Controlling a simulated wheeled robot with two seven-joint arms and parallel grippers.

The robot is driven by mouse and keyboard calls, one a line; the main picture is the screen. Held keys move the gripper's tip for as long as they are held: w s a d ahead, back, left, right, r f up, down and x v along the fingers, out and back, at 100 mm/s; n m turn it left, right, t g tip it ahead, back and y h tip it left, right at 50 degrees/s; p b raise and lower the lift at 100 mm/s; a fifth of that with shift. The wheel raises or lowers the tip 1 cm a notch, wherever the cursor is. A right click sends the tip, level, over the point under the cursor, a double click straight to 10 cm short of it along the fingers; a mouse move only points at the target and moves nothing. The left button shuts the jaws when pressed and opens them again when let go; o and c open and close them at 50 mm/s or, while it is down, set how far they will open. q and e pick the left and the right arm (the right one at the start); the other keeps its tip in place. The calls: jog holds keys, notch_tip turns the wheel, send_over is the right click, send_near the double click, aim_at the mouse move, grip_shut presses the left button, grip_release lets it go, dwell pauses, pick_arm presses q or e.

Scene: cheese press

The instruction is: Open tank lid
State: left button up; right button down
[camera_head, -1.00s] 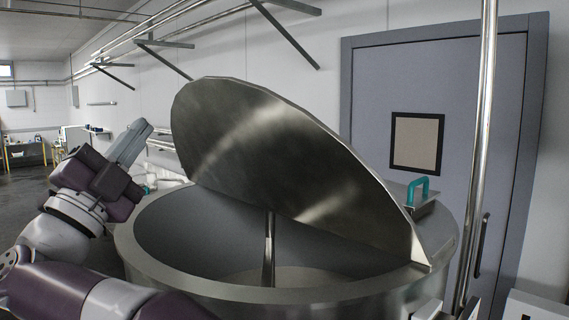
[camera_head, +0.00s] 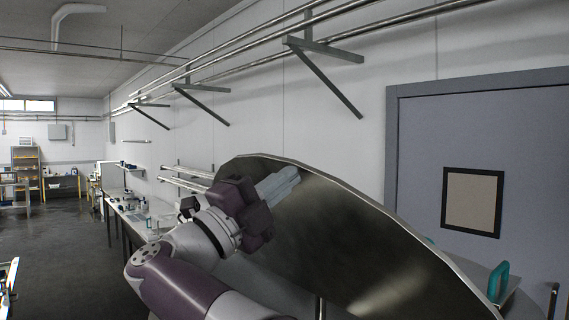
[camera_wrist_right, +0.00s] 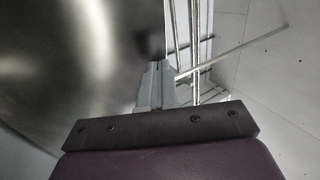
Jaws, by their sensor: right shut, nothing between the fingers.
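The tank lid (camera_head: 370,240) is a shiny steel half-disc, raised and tilted, its inner face toward me in the head view. It also fills the left of the right wrist view (camera_wrist_right: 70,70). My right gripper (camera_head: 294,177) is shut and empty. Its fingertips lie against or just in front of the lid's inner face near the upper left edge; I cannot tell if they touch. The fingers also show in the right wrist view (camera_wrist_right: 157,72). Most of the tank is below the head view. A teal handle (camera_head: 499,282) stands right of the lid. My left gripper is out of view.
A grey door (camera_head: 420,150) with a small window is behind the lid on the right. Wall pipes and brackets (camera_head: 325,50) run above. A long bench (camera_head: 135,215) with small items stands along the wall at left. Open floor (camera_head: 60,240) lies farther left.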

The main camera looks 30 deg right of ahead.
jog(key=shift+s+d+r, duration=0.2)
jog(key=shift+s+d, duration=0.05)
jog(key=shift+s, duration=0.35)
jog(key=shift+w, duration=0.25)
jog(key=d+r+p, duration=0.1)
jog(key=d, duration=0.1)
jog(key=d+r+y+p, duration=0.1)
jog(key=d+p, duration=0.1)
jog(key=d+r+y+p, duration=0.1)
jog(key=d+r, duration=0.1)
jog(key=shift+w+d+g+p, duration=0.2)
jog(key=shift+d+g+p, duration=0.1)
jog(key=shift+d+p, duration=0.05)
jog(key=shift+w+d+f+y, duration=0.1)
jog(key=shift+d+y, duration=0.3)
jog(key=shift+d, duration=0.05)
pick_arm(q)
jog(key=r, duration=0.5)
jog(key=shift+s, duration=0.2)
pick_arm(e)
jog(key=shift+a, duration=0.15)
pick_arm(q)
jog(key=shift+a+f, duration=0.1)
pick_arm(e)
jog(key=shift+f, duration=0.15)
